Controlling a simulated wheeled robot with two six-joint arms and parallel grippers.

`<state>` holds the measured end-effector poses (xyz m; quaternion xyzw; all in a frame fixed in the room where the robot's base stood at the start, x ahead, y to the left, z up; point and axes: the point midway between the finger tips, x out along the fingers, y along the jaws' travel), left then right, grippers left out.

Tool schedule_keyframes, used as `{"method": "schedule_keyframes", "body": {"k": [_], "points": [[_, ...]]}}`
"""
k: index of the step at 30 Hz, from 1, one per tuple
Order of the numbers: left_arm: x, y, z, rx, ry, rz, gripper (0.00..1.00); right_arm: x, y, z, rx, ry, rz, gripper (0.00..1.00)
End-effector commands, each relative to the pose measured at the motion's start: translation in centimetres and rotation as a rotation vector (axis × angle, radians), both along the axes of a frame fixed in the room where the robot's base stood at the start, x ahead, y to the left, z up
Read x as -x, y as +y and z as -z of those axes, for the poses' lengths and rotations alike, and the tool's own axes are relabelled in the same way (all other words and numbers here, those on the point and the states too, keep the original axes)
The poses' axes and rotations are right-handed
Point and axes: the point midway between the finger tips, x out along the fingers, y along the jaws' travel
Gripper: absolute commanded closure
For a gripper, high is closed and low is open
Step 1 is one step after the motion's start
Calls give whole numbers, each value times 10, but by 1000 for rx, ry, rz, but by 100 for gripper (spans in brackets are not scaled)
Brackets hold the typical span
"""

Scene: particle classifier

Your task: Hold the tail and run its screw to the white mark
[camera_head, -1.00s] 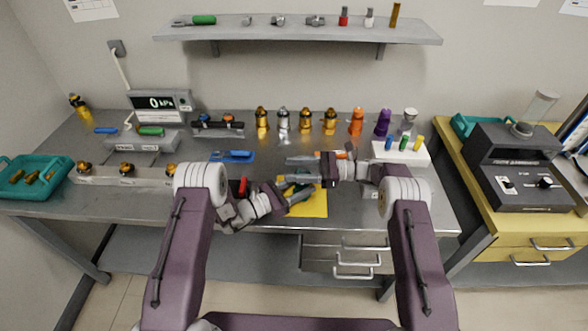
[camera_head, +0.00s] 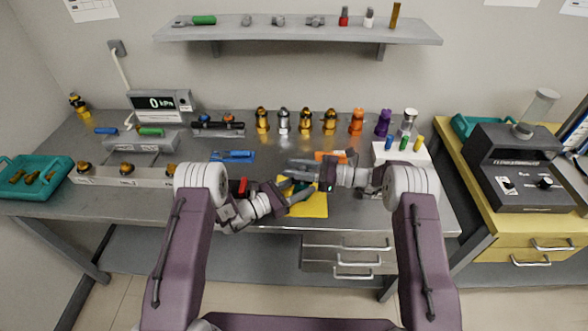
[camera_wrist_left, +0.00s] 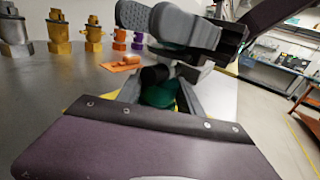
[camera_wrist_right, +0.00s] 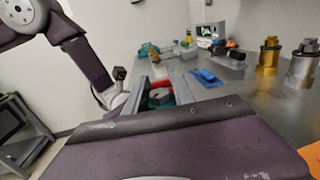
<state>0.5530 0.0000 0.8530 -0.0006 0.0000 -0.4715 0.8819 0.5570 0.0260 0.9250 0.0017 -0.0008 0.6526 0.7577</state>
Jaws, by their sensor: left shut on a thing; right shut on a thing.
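The tail is a small dark green body with a black knob, held over the yellow mat (camera_head: 318,208). In the left wrist view its green body (camera_wrist_left: 160,94) sits between my left fingers, with the black knob (camera_wrist_left: 154,76) above it. My left gripper (camera_head: 296,190) is shut on the green body. My right gripper (camera_head: 298,172) comes in from the right and is shut on the tail, probably at its knob end. In the right wrist view part of the tail (camera_wrist_right: 160,101) shows between the fingers. The fingers hide much of the tail, and I cannot make out the white mark.
A red thing (camera_head: 243,186) lies left of the grippers and a blue tool (camera_head: 232,156) behind them. An orange piece (camera_head: 331,156) lies behind my right gripper. Several fittings (camera_head: 283,121) line the table's back. A white rack (camera_head: 400,153) stands to the right.

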Motion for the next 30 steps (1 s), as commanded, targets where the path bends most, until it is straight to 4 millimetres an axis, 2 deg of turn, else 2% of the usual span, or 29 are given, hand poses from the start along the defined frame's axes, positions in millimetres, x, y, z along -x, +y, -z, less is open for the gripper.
{"method": "schedule_keyframes", "body": {"k": [18, 30], "points": [[1, -1, 1, -2, 0, 3, 100, -12, -4, -1, 2, 0, 562, 100], [1, -1, 1, -4, 1, 3, 100, -17, -9, -2, -1, -2, 811, 100]]}}
